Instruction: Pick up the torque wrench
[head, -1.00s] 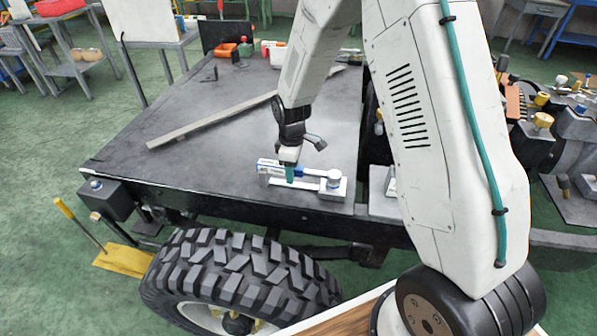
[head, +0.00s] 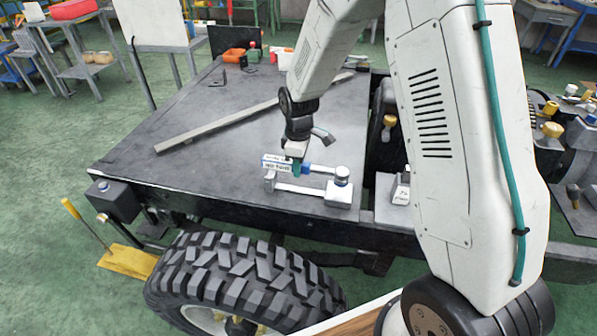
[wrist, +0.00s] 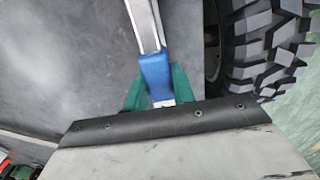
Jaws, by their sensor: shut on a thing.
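The torque wrench has a blue grip with a white lettered label (head: 275,162) and a pale metal shaft. In the head view it lies level just above a silver cradle (head: 335,194) near the front edge of the dark bed. Its far right end meets or overlaps the cradle's round post, and I cannot tell whether they touch. My gripper (head: 297,168) points down and is shut around the grip. In the wrist view the green fingertips (wrist: 158,90) flank the blue grip (wrist: 155,73), with the shaft running away upward. The wrench's head is hidden there.
A long grey bar (head: 215,127) lies diagonally behind on the bed (head: 165,165). A big tyre (head: 245,275) is below the front edge. The bed's left part is clear.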

